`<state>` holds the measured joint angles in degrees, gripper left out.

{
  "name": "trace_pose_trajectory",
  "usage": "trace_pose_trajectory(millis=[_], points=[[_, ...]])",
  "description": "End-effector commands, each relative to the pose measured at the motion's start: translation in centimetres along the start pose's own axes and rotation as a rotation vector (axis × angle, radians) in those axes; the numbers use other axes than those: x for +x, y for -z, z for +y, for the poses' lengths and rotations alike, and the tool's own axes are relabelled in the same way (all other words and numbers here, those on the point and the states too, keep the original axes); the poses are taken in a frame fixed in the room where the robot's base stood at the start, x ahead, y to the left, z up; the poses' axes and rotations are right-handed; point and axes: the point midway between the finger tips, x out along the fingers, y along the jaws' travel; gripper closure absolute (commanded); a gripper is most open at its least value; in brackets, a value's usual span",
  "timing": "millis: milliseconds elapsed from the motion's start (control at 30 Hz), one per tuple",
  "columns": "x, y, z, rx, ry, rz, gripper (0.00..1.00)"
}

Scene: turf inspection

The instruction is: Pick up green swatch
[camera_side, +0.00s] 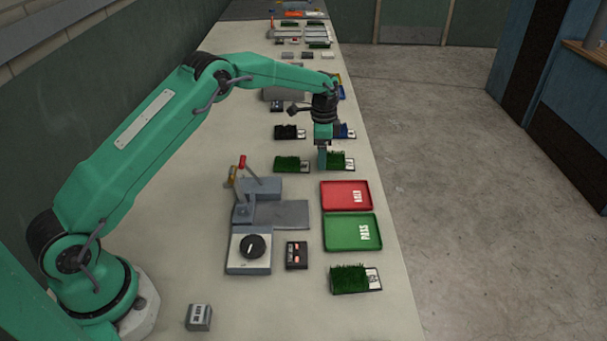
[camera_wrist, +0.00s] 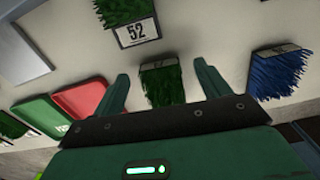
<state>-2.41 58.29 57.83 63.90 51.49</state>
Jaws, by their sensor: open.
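In the side view my gripper (camera_side: 322,164) points down beside a green turf swatch (camera_side: 338,160) with a white label at its right end. In the wrist view my gripper (camera_wrist: 163,80) has its two fingers spread, with this green swatch (camera_wrist: 163,86) showing between them. No finger visibly grips it, and I cannot tell the height of the fingertips over it. Another green swatch (camera_side: 289,163) lies to the left, and a third (camera_side: 349,279) lies nearer the camera, below the trays. The wrist view shows a green swatch labelled 52 (camera_wrist: 124,12).
A red tray (camera_side: 345,196) and a green tray (camera_side: 351,232) lie nearer the camera. A lever device (camera_side: 270,212) and a dial box (camera_side: 249,249) stand left of them. A blue swatch (camera_wrist: 280,74) and a black swatch (camera_side: 286,131) lie nearby. The bench's right edge is close.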

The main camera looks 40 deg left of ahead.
Motion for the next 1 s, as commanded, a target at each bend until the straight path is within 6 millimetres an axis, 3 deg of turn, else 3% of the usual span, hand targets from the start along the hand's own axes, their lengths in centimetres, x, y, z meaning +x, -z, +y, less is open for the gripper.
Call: trace_pose_trajectory(millis=[167, 633, 867, 1000], points=[[0.93, 0.01, 0.02, 0.000, 0.000, 0.000, 0.25], [0.90, 0.01, 0.02, 0.000, 0.000, 0.000, 0.25], [0.89, 0.01, 0.02, 0.000, 0.000, 0.000, 0.70], [0.88, 0.02, 0.01, 0.000, 0.000, 0.000, 0.72]])
